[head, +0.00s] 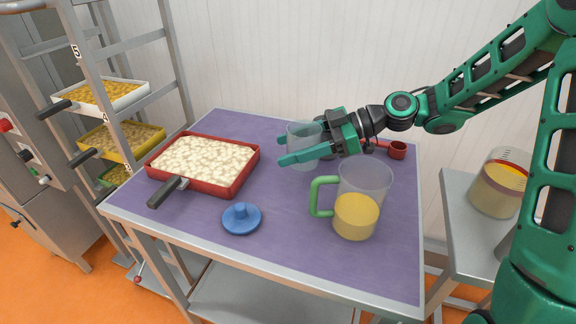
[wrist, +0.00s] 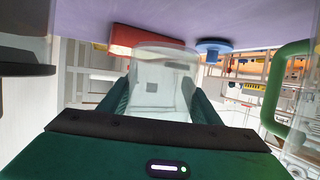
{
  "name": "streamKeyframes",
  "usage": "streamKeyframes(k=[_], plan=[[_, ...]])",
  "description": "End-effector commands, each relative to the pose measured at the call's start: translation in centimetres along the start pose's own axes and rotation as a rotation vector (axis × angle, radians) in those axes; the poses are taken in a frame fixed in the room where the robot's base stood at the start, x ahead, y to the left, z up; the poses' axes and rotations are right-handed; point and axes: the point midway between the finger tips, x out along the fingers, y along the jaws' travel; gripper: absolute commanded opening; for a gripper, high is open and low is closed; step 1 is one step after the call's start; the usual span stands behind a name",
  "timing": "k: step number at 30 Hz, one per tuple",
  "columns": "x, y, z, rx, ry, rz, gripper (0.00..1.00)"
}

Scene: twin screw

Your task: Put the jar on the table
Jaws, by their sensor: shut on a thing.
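A clear, empty-looking jar (head: 303,155) is over the back middle of the purple-topped table (head: 290,235). In the wrist view, which shows the table at the top, the jar (wrist: 158,90) sits between my two fingers (wrist: 155,105). A blue lid-like disc with a knob (head: 241,217) lies at the table's front.
A red tray of pale pieces (head: 222,188) with a dark handle fills the left of the table. A clear jug with a green handle (head: 360,205) and yellow contents stands front right. A small red cup (head: 397,150) is back right. The front middle is fairly clear.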

Motion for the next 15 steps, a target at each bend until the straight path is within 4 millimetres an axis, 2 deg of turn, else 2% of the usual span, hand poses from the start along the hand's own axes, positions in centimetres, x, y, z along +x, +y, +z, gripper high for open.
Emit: streamKeyframes(k=[3,10,15], plan=[[0.4,0.0,1.7,0.003,0.000,0.001,0.22],[0.8,0.1,3.2,0.003,0.000,0.004,0.22],[1.5,0.1,5.3,0.005,0.000,0.004,0.22]])
